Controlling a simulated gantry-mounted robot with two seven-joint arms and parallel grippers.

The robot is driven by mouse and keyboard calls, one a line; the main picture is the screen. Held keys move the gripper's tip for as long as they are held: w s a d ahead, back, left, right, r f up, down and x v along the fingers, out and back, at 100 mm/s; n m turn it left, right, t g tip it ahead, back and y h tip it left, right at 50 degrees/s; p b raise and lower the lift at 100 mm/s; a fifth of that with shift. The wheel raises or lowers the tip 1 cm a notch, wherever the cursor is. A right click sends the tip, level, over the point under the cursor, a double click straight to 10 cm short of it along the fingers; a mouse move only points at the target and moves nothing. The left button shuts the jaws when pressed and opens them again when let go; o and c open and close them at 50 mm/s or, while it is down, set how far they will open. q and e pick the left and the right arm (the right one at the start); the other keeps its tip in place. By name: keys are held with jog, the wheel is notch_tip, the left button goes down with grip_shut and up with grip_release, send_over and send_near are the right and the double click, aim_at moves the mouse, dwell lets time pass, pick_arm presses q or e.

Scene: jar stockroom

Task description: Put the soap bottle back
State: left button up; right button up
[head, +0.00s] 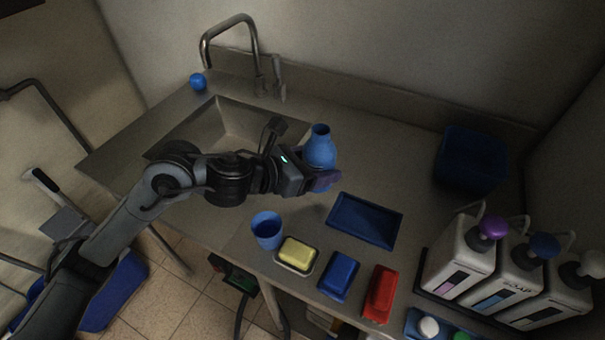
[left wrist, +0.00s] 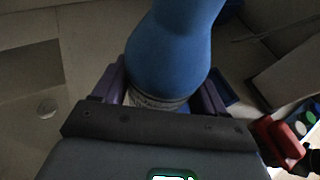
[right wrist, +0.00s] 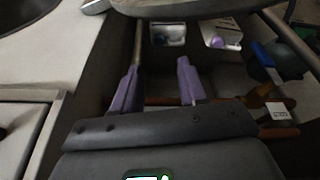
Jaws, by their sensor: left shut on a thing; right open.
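A blue bottle-shaped vessel (head: 320,147) with a narrow neck and open top stands nearly upright over the counter, right of the sink. My left gripper (head: 324,179) is shut on it; in the left wrist view the blue body (left wrist: 172,50) rises between the purple fingers, with a pale ribbed band low down. I cannot tell whether its base touches the counter. White pump bottles with purple (head: 462,255), blue (head: 508,275) and white (head: 560,295) tops stand in a row at the right; the middle one reads "SOAP". My right gripper (right wrist: 158,80) is open and empty.
A blue tray (head: 363,221) lies flat right of the gripper. A blue cup (head: 267,230), yellow sponge (head: 297,253), blue block (head: 339,275) and red block (head: 380,293) line the front edge. A blue bin (head: 470,160) stands at the back right. The faucet (head: 232,47) rises behind the sink.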

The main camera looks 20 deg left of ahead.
pick_arm(q)
jog(key=a+f, duration=0.1)
jog(key=w+a, duration=0.1)
jog(key=a+f, duration=0.1)
jog(key=a, duration=0.1)
jog(key=shift+w+f, duration=0.3)
jog(key=shift+w, duration=0.05)
jog(key=shift+f+p, duration=0.3)
jog(key=shift+f, duration=1.6)
jog(key=shift+f, duration=0.1)
jog(key=shift+f, duration=0.1)
jog(key=o, duration=1.2)
